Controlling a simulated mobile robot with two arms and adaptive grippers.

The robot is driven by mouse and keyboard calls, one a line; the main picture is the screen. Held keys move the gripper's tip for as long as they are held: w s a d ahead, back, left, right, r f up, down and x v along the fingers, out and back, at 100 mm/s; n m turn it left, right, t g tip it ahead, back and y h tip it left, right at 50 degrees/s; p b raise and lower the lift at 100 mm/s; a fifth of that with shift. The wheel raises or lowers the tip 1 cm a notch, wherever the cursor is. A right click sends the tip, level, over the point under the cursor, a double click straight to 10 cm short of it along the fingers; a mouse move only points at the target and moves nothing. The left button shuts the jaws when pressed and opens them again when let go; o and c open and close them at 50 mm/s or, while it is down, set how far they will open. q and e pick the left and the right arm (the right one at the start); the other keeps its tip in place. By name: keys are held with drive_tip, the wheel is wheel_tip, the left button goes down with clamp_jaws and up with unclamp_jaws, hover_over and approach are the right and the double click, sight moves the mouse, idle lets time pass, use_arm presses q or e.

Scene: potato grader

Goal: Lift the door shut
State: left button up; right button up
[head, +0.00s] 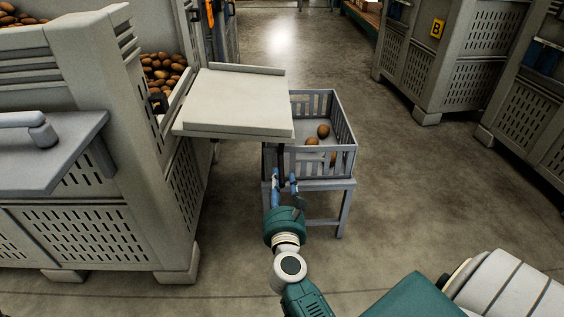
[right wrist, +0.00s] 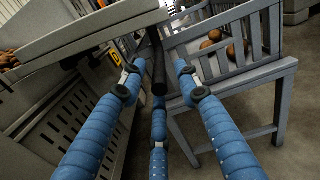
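The door (head: 235,100) is a pale grey flap on the side of the large slatted bin (head: 90,110). It is down, sticking out roughly level from the bin's opening. It also shows at the upper left of the right wrist view (right wrist: 85,35). A dark bar (right wrist: 158,65) hangs at the door's outer edge. My right gripper (head: 281,180) is below that edge, with its blue fingers apart. In the right wrist view the fingers (right wrist: 156,80) spread around the bar, with gaps showing beside it. My left gripper is not in view.
A grey slatted crate (head: 345,140) with a few potatoes (head: 323,131) stands on a stand (head: 345,205) just right of the door, close to my right gripper. Potatoes (head: 160,70) lie in the bin's opening. Open floor (head: 430,180) lies to the right.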

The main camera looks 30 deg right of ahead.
sight(281, 159)
drive_tip(key=b+x, duration=0.1)
drive_tip(key=x, duration=0.7)
drive_tip(key=shift+w+d, duration=0.25)
drive_tip(key=shift+w, duration=0.05)
drive_tip(key=shift+r, duration=0.1)
clamp_jaws()
